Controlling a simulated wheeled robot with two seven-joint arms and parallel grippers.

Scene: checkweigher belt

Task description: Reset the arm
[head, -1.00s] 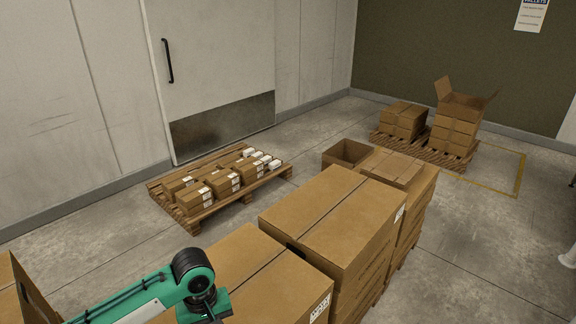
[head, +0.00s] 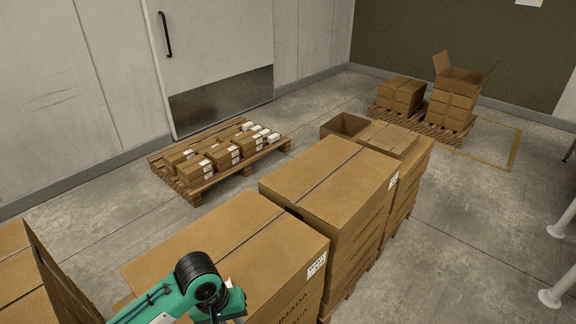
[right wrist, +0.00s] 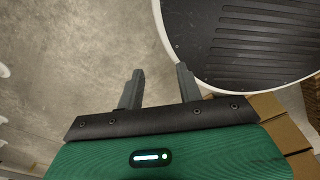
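My left arm shows at the bottom of the head view as a green link with a black joint, in front of the cardboard boxes. Its gripper fingers are not visible there. My right gripper (right wrist: 160,72) shows in the right wrist view. Its two grey fingers stand apart with nothing between them, so it is open and empty. Bare concrete floor shows beyond the fingers. The right gripper is not visible in the head view.
Large closed boxes (head: 325,190) stand close by in the head view. A low pallet (head: 211,184) holds small labelled boxes. A farther pallet (head: 437,135) holds stacked boxes, one open on top. White posts (head: 563,222) stand at right. Clear floor lies between.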

